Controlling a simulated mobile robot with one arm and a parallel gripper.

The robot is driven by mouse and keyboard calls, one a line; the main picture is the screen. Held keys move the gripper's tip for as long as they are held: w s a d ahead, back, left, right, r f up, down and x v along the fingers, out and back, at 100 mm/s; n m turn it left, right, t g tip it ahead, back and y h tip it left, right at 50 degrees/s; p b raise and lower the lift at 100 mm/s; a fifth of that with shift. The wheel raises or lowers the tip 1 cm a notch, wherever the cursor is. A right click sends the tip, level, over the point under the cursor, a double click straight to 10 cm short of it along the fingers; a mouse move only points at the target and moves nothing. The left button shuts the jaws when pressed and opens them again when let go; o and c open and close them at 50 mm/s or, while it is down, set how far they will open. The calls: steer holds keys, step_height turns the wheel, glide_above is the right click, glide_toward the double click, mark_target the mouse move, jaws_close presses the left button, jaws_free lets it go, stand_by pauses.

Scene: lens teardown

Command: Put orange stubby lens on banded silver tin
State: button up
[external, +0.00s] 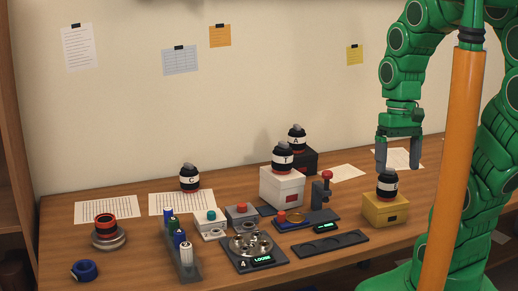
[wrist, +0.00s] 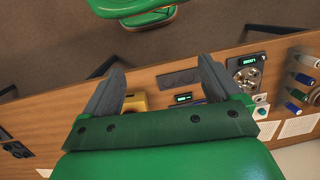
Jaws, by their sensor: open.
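A short dark lens with orange-red rings (external: 105,221) stands upright at the left of the table in the external view. It rests on a round silver tin (external: 108,242). I take these for the orange stubby lens and the banded silver tin; bands are too small to tell. My gripper (external: 396,165) is open and points down, far to the right of them, just above a black-and-white lettered jar (external: 387,186). Nothing shows held between its fingers. In the wrist view my gripper (wrist: 161,72) also stands open; the lens and the tin cannot be made out there.
The jar stands on a yellow box (external: 384,212). A white box (external: 282,188) and a black box bear similar jars. A rack of coloured tubes (external: 183,257), a round-dish device (external: 252,246) and a dark slotted tray (external: 320,244) fill the middle. A blue ring (external: 85,270) lies front left.

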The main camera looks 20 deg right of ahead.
steer(key=shift+h, duration=0.4)
steer(key=shift+s+d, duration=1.5)
steer(key=shift+s, duration=0.05)
